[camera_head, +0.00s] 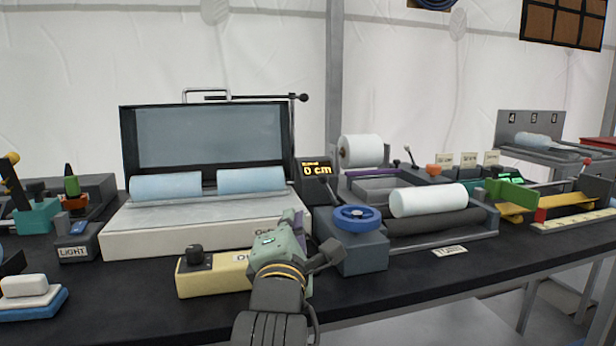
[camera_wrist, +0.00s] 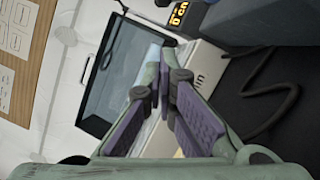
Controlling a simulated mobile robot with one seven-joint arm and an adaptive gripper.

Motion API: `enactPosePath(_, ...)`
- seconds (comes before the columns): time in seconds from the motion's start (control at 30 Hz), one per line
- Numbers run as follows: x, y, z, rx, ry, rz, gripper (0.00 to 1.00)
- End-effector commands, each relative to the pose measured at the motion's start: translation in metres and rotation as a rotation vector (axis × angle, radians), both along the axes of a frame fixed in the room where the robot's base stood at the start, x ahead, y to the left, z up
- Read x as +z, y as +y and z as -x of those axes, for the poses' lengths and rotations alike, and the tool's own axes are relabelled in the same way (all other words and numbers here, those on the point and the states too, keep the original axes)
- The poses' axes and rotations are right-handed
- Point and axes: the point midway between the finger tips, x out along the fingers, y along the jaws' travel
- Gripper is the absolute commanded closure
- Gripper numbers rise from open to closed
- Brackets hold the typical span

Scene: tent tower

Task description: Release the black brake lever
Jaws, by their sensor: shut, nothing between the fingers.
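My gripper (camera_head: 290,222) is in front of the cream machine, left of the handwheel box and apart from the lever. In the wrist view my gripper (camera_wrist: 163,85) has its fingers shut, with nothing between them. The wrist view shows part of the cream machine (camera_wrist: 204,66) past the fingers. The lever cannot be made out there.
The cream machine has a raised dark lid (camera_head: 205,138) and two blue rolls. A display (camera_head: 317,170) reads 0 cm. A yellow box (camera_head: 213,275) with a black knob sits by my arm. A white roll (camera_head: 428,200) lies on a dark roller at right. The table front (camera_head: 120,300) has free room.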

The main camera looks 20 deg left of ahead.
Motion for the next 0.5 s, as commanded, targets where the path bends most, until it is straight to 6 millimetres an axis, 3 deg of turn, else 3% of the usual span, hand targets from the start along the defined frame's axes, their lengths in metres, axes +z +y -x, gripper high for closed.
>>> enactPosePath(0.03,0.007,0.001,-0.003,-0.001,0.006,0.003,1.00)
enactPosePath(0.47,0.009,0.004,-0.015,-0.001,0.004,0.005,1.00)
enactPosePath(0.5,0.005,0.007,-0.025,0.000,0.002,0.002,1.00)
